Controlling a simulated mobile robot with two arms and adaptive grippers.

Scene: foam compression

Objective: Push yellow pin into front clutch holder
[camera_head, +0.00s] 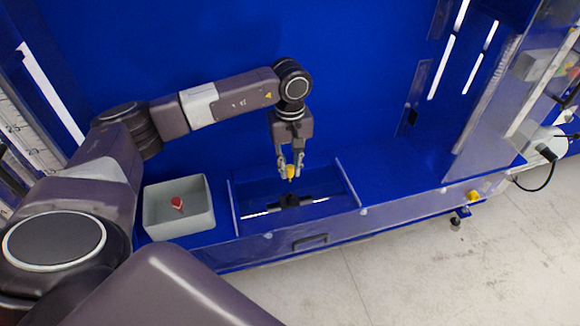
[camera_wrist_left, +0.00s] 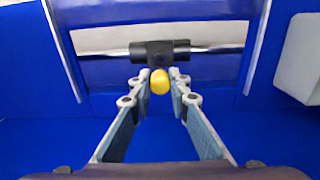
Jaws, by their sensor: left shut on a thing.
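My left gripper (camera_head: 290,165) points down over the blue recessed bay and is shut on the yellow pin (camera_head: 290,172). In the left wrist view the yellow pin (camera_wrist_left: 160,82) sits between the fingertips. The black clutch holder (camera_head: 290,200) lies on a metal rail in front of the pin. In the left wrist view the holder (camera_wrist_left: 160,52) is a dark T-shaped piece on the rail, just beyond the pin. The pin appears above and close to the holder; I cannot tell whether they touch. My right gripper is out of view.
A grey bin (camera_head: 150,222) with a red object (camera_head: 178,204) in it stands left of the bay. Pale upright dividers (camera_head: 348,185) bound the bay. The blue bench (camera_head: 400,180) to the right is clear. A blue back wall (camera_head: 180,50) rises behind.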

